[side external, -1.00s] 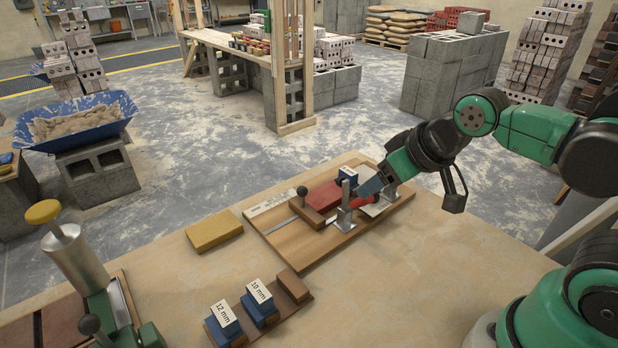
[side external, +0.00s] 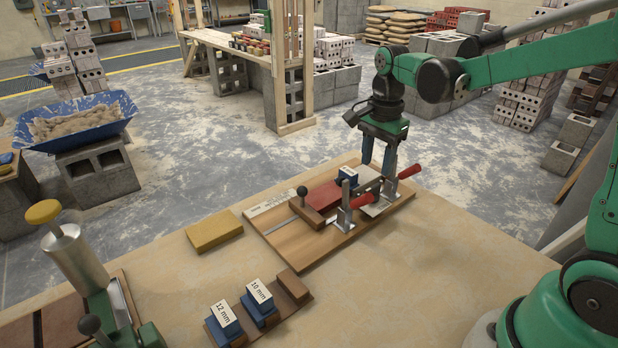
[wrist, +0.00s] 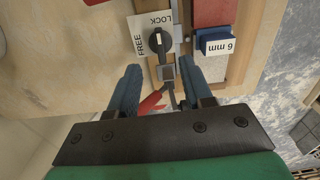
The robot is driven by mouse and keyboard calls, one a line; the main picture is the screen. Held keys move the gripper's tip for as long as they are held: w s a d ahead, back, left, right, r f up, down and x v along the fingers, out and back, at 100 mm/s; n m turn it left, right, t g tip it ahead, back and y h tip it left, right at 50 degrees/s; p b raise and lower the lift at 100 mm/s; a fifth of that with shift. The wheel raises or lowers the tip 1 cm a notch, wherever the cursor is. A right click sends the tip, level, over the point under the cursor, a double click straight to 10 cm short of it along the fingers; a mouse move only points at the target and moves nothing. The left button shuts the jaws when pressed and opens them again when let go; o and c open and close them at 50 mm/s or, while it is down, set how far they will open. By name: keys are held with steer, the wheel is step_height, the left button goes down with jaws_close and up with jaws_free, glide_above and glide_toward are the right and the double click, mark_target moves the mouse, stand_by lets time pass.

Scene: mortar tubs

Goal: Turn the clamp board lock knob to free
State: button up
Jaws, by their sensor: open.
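The clamp board (side external: 285,236) lies on the table in the side view. In the wrist view its black lock knob (wrist: 158,40) sits on a white plate marked FREE (wrist: 140,45) and LOCK (wrist: 174,18). I cannot tell surely which word its pointer faces. In the side view I cannot make the knob out. My gripper (side external: 378,160) points down over the far right end of the board. It is open and empty. In the wrist view its blue fingers (wrist: 159,70) stand apart, with the knob just beyond their tips, not between them.
Toggle clamps with red handles (side external: 408,171) stand near the gripper; one handle (wrist: 152,103) shows between the fingers in the wrist view. A red block (side external: 325,194) and a blue 6 mm block (wrist: 216,42) are on the board. A yellow block (side external: 213,232) lies left.

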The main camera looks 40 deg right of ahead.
mark_target(373, 187)
steer(key=shift+d+f, duration=0.1)
steer(key=shift+f, duration=2.8)
jaws_close()
